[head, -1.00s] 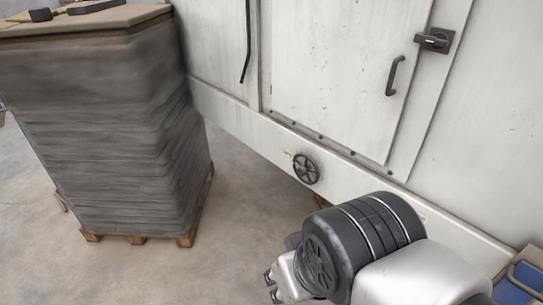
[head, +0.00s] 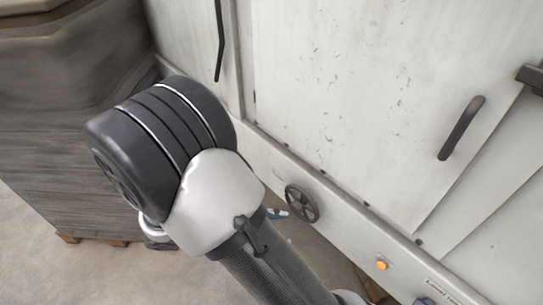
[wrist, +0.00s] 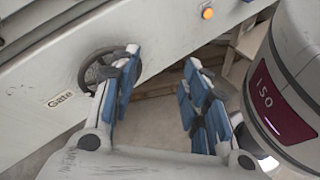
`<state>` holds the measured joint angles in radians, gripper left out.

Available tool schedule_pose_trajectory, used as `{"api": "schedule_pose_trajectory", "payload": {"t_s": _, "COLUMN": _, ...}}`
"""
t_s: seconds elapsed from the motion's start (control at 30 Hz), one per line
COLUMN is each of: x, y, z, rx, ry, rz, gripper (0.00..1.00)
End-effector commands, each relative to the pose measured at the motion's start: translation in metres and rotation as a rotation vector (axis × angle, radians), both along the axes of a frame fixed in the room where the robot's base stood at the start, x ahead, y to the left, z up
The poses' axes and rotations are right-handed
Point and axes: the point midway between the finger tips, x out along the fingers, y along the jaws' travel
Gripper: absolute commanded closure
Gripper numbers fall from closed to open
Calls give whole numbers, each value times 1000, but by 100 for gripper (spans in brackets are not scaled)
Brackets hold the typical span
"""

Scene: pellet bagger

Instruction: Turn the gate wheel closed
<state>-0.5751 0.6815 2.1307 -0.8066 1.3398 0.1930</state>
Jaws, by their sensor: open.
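The gate wheel (head: 302,203) is a small dark spoked handwheel on the pale lower rail of the machine. In the wrist view the wheel (wrist: 86,73) is at the left, partly hidden behind one finger, beside a "Gate" label (wrist: 60,99). My gripper (wrist: 161,60) is open, with blue-padded fingers spread apart and nothing between them. Its left finger overlaps the wheel's right side in the picture; I cannot tell whether they touch. In the head view my arm hides most of the gripper; only a blue fingertip shows just left of the wheel.
An orange lamp (head: 382,263) sits on the rail right of the wheel. Above are a cabinet door (head: 340,90) with a dark handle (head: 461,128). A wrapped dark stack (head: 60,130) on a pallet stands at the left. Open floor lies in front.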

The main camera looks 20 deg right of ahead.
Motion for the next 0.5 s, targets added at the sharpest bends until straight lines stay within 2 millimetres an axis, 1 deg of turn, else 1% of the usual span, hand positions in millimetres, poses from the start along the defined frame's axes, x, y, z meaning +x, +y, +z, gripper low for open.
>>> {"api": "schedule_pose_trajectory", "payload": {"t_s": 0.03, "x": 4, "y": 6, "z": -16, "rx": -73, "ry": 47, "rz": 74, "gripper": 58}}
{"api": "schedule_pose_trajectory", "payload": {"t_s": 0.1, "x": 12, "y": 13, "z": -35, "rx": -167, "ry": 92, "rz": 176, "gripper": 58}}
{"api": "schedule_pose_trajectory", "payload": {"t_s": 0.3, "x": 25, "y": 30, "z": -85, "rx": -379, "ry": 179, "rz": 429, "gripper": 58}}
{"api": "schedule_pose_trajectory", "payload": {"t_s": 0.4, "x": 27, "y": 35, "z": -102, "rx": -443, "ry": 202, "rz": 514, "gripper": 58}}
{"api": "schedule_pose_trajectory", "payload": {"t_s": 0.5, "x": 28, "y": 39, "z": -113, "rx": -479, "ry": 214, "rz": 565, "gripper": 58}}
